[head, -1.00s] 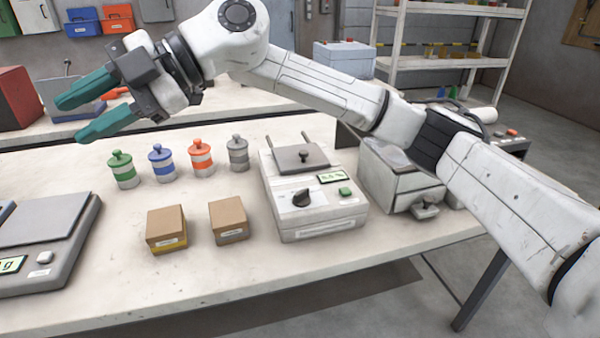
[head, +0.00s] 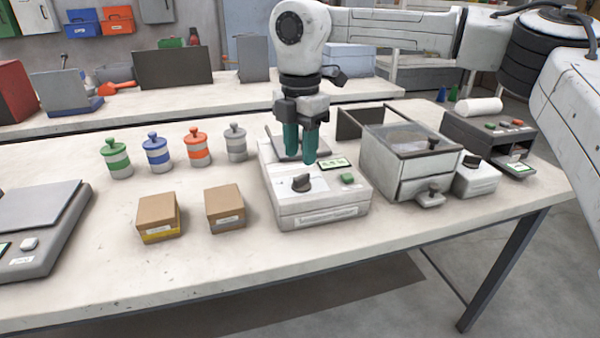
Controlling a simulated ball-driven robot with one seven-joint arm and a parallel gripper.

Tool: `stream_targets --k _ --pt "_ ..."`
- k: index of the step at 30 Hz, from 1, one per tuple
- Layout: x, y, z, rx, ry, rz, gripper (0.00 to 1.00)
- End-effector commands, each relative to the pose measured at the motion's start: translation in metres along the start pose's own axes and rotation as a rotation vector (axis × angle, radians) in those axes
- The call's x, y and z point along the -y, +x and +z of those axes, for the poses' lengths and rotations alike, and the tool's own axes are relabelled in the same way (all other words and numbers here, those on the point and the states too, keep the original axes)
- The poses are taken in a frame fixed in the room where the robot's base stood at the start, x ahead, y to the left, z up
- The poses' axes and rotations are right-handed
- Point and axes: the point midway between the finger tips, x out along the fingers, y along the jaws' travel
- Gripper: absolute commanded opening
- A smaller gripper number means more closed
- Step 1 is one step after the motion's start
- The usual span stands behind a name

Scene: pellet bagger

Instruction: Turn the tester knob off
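The tester appears to be the white box (head: 320,213) in the middle of the table, with a small lit display (head: 333,163) and a green button (head: 347,178). Its dark knob (head: 301,183) sits on the sloped front panel, beside a white label. The knob's exact pointing is too small to read surely. My gripper (head: 301,161) points down over the tester, its two teal fingers apart with a narrow visible gap and nothing between them. The fingertips appear above and behind the knob, not touching it. They hide part of the grey lid behind.
A white drawer unit (head: 408,180) stands close right of the tester, with a small box with a black knob (head: 475,176) beyond. Two cardboard boxes (head: 158,215) (head: 225,207) and several lidded jars (head: 197,152) stand left. The table front is clear.

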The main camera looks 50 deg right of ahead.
Motion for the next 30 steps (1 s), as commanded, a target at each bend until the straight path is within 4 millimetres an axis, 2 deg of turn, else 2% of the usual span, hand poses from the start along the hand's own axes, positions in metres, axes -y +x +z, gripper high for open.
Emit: stream_targets --k 3,9,14,22,30 --pt "0.000 0.023 -0.001 -0.003 -0.001 0.000 0.38" --pt "0.000 0.047 -0.001 -0.003 -0.001 0.001 0.38" --pt "0.000 0.054 -0.001 -0.003 -0.002 0.002 0.38" --pt "0.000 0.055 -0.001 -0.002 -0.002 0.002 0.38" --pt "-0.001 0.055 -0.001 -0.002 -0.002 0.002 0.12"
